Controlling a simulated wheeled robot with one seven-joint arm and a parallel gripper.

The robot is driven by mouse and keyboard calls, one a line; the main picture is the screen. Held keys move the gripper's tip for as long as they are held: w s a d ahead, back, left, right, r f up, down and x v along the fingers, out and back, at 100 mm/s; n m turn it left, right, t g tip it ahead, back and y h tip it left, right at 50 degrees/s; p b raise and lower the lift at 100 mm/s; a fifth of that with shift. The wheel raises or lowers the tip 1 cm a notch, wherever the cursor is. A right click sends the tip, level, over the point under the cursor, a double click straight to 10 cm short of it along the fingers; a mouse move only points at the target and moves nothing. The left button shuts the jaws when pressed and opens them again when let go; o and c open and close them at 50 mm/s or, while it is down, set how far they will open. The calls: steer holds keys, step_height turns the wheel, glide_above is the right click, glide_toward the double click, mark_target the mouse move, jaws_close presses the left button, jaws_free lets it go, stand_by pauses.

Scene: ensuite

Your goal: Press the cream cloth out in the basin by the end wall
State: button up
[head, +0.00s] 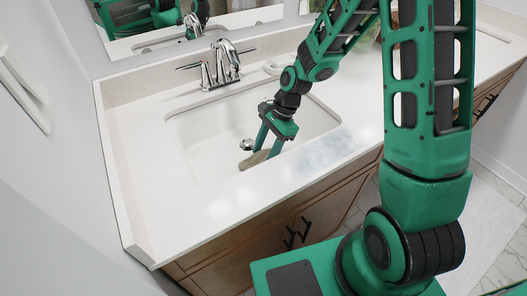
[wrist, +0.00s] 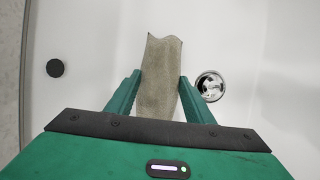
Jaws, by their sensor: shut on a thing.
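The cream cloth (wrist: 160,75) looks greyish beige in the wrist view, a narrow folded strip between my two green fingers. In the head view a small part of the cloth (head: 254,160) shows at the fingertips, low in the white basin (head: 195,140). My gripper (head: 265,148) points down into the basin and is shut on the cloth; it also shows in the wrist view (wrist: 160,90). The basin's round metal drain (wrist: 210,86) is just right of the right finger there. I cannot tell how firmly the cloth touches the basin floor.
A chrome faucet (head: 224,65) stands behind the basin, below the mirror (head: 150,25). White counter (head: 150,195) surrounds the basin, with a bluish speckled patch (head: 327,153) near the front edge. A dark round spot (wrist: 55,68) shows at the wrist view's left. Wooden cabinets (head: 285,230) are below.

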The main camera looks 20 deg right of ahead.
mark_target(264, 155)
steer(key=shift+f, duration=0.35)
stand_by(1.2)
steer(key=shift+r, duration=0.1)
step_height(264, 155, up, 20)
stand_by(1.3)
stand_by(0.5)
